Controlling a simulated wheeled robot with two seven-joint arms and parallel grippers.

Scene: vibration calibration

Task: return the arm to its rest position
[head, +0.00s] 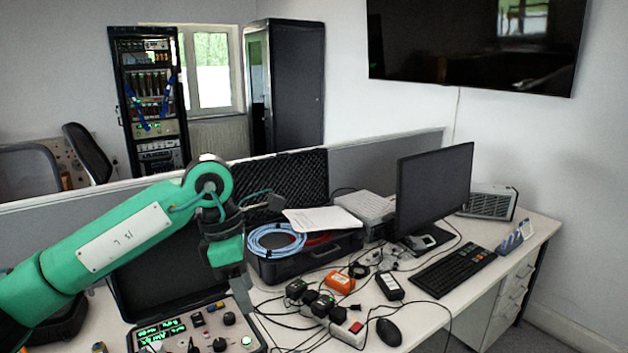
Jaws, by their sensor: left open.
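My left arm (110,245), green with a white plate, comes in from the left and bends down at the wrist. My left gripper (240,288) hangs downward over the desk, just above the right part of a control case with lit green displays (190,327). It is open and I see nothing held in it. One finger largely hides the other. My right gripper is not in view.
Behind the gripper stands an open black case (305,262) with coiled blue cable (273,240). A grey partition (390,158) runs behind the desk.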

